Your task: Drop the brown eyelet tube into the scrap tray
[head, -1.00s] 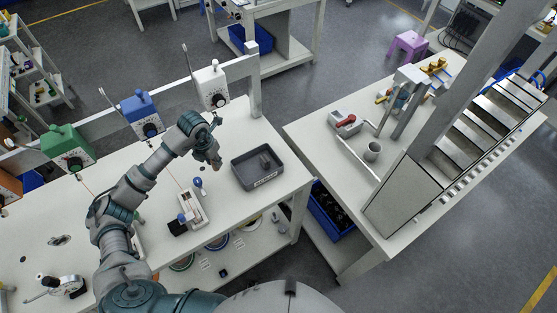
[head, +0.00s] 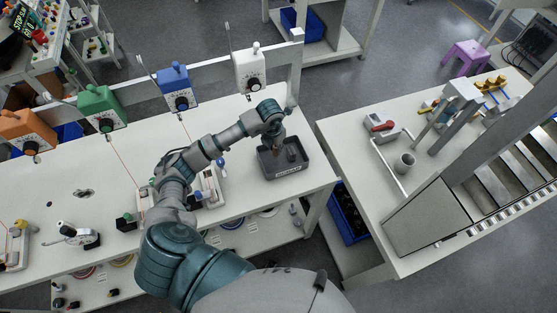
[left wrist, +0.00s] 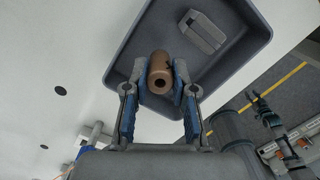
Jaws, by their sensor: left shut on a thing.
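The brown eyelet tube (left wrist: 159,76) is gripped between the blue-padded fingers of my left gripper (left wrist: 160,95) in the left wrist view. In the head view my left gripper (head: 275,147) is over the left part of the scrap tray, and the tube is barely visible there. The scrap tray (head: 285,174) is a dark grey, shallow rectangular box with a pale label on its front wall. In the left wrist view the tray (left wrist: 235,68) lies beneath the tube.
A grey block (left wrist: 203,32) lies inside the tray. White, blue, green and orange boxes line the back of the white bench (head: 120,180). A white fixture (head: 209,186) stands left of the tray. A second table (head: 345,140) is across a gap at right.

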